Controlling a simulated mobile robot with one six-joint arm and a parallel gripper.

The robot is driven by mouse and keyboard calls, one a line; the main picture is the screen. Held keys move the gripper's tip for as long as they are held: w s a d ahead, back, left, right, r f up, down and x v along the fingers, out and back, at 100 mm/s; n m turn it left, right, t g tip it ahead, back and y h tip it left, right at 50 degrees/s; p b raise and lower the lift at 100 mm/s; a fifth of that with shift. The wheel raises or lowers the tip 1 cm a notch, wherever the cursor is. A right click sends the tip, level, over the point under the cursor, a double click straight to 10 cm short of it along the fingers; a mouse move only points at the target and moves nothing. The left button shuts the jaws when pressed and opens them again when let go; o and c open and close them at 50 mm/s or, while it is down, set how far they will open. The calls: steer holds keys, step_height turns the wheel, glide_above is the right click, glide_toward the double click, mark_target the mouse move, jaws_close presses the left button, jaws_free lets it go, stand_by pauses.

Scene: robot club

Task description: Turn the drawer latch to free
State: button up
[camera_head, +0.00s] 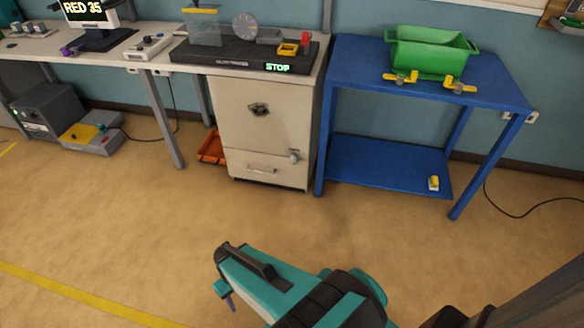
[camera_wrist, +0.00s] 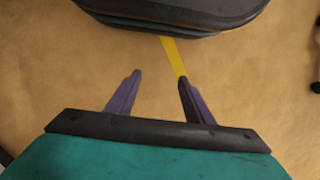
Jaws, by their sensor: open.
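The drawer latch (camera_head: 294,156) is a small grey metal knob at the right of the drawer front, low on the cream cabinet (camera_head: 300,115). Its exact turn position is too small to tell. The drawer (camera_head: 240,168) looks closed and has a wide pull handle (camera_head: 262,169) left of the latch. My gripper (camera_head: 228,298) is in the foreground, well in front of the cabinet and apart from it. In the wrist view its two dark purple fingers (camera_wrist: 158,82) stand apart with only floor between them.
A blue table (camera_head: 340,70) with a green bin (camera_head: 432,52) and yellow clamps stands right of the cabinet. An orange tray (camera_head: 210,149) lies on the floor at its left. A black machine (camera_head: 220,55) showing STOP sits on top. The floor in front is clear.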

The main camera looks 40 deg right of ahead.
steer(key=w+d+f+t+b, duration=0.2)
steer(key=w+f+t+b, duration=0.15)
steer(key=w, duration=0.45)
steer(key=w+d+f+t+b, duration=0.2)
steer(key=w+f+b, duration=0.15)
steer(key=w, duration=0.55)
steer(key=w+d+m+t+h+b, duration=0.3)
steer(key=w+d+t+b, duration=0.45)
steer(key=w+d, duration=0.6)
steer(key=w+d+r+m+h+b, duration=0.1)
steer(key=w+d+h+b, duration=0.15)
steer(key=d, duration=0.35)
steer(key=w+d+r+m+t+h+b, duration=0.1)
steer(key=d+h+b, duration=0.1)
steer(key=d+b, duration=0.3)
steer(key=w+d+r+m+h+b, duration=0.1)
steer(key=w+d+h+b, duration=0.1)
steer(key=d, duration=0.5)
steer(key=s+d+r+m+g+h+b, duration=0.1)
steer(key=s+d+m+h+b, duration=0.1)
steer(key=d, duration=0.5)
steer(key=s+d+r+m+g+h+b, duration=0.2)
steer(key=s+d+h+b, duration=0.2)
steer(key=d, duration=0.4)
steer(key=shift+d+r+m+h, duration=0.15)
steer(key=shift+d+m+h, duration=0.15)
steer(key=shift+h, duration=0.45)
